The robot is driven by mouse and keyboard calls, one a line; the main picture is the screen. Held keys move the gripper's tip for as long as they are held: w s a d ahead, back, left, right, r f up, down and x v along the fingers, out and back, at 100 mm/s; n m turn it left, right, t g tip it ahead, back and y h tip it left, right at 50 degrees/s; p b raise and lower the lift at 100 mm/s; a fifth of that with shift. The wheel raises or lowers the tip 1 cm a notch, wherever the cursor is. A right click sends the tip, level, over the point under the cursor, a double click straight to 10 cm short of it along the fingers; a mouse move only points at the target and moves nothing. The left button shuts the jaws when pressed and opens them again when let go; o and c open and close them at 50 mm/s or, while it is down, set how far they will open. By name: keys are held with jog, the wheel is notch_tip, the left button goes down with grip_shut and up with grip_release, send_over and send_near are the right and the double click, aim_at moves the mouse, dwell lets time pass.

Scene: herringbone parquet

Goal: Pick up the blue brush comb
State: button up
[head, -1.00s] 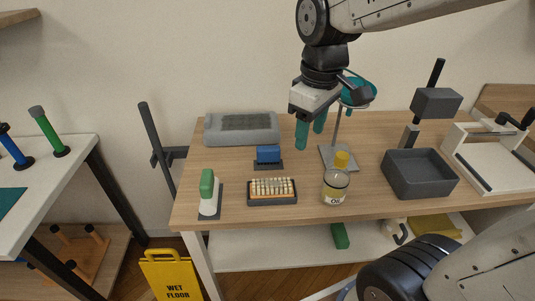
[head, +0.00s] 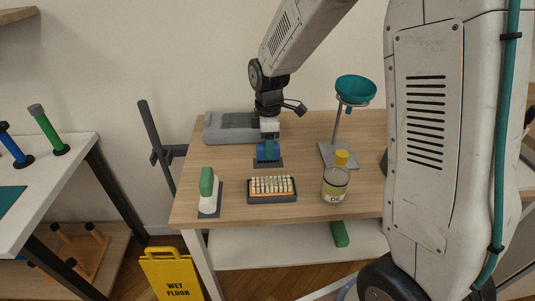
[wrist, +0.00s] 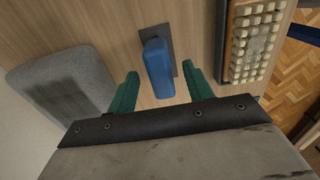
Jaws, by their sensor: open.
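The blue brush comb (head: 262,155) sits upright on a dark grey base plate (head: 268,166) on the wooden table. In the wrist view the blue comb (wrist: 158,68) lies between the two teal fingers, nearer the middle of the gap, with bare table on both sides of it. My gripper (wrist: 162,88) is open and points down over it, fingers apart from the comb. In the head view my gripper (head: 269,146) hides part of the comb. I cannot tell the exact height of the fingertips.
A grey box (head: 226,136) is behind left.

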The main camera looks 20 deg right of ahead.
notch_tip(320, 180, down, 4)
jog(key=shift+r, duration=0.15)
jog(key=c, duration=1.1)
notch_tip(320, 180, up, 10)
jog(key=shift+r, duration=0.1)
jog(key=shift+o, duration=0.7)
jog(key=shift+w, duration=0.1)
